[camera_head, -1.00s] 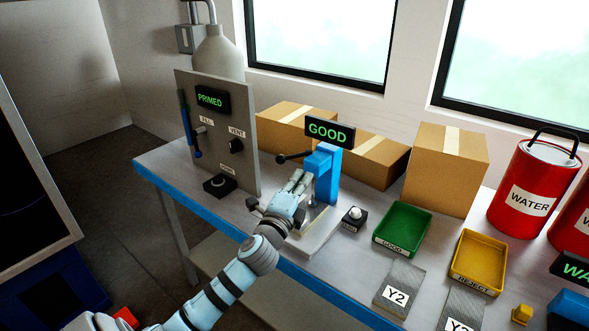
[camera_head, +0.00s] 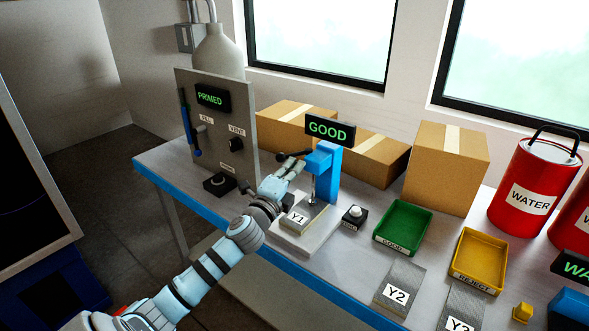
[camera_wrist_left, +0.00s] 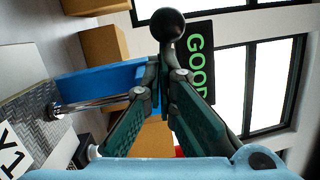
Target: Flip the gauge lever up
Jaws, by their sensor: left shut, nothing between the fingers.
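The gauge (camera_head: 327,177) is a blue stand on a pale base, with a sign (camera_head: 330,129) reading GOOD in green on top. Its black lever (camera_head: 283,157) sticks out to the left, roughly level, with a ball at its end. A metal block marked Y1 (camera_head: 299,218) lies on the gauge base under the probe. My left gripper (camera_head: 296,167) is shut and empty, just below the lever. In the left wrist view the lever's ball (camera_wrist_left: 168,24) sits just past my closed fingertips (camera_wrist_left: 165,65); whether they touch is unclear. My right gripper is out of view.
A grey panel (camera_head: 247,182) with a PRIMED sign stands left of the gauge. A button box (camera_head: 354,217), a green GOOD tray (camera_head: 404,209) and a yellow REJECT tray (camera_head: 495,247) lie to the right. Cardboard boxes (camera_head: 445,180) stand behind.

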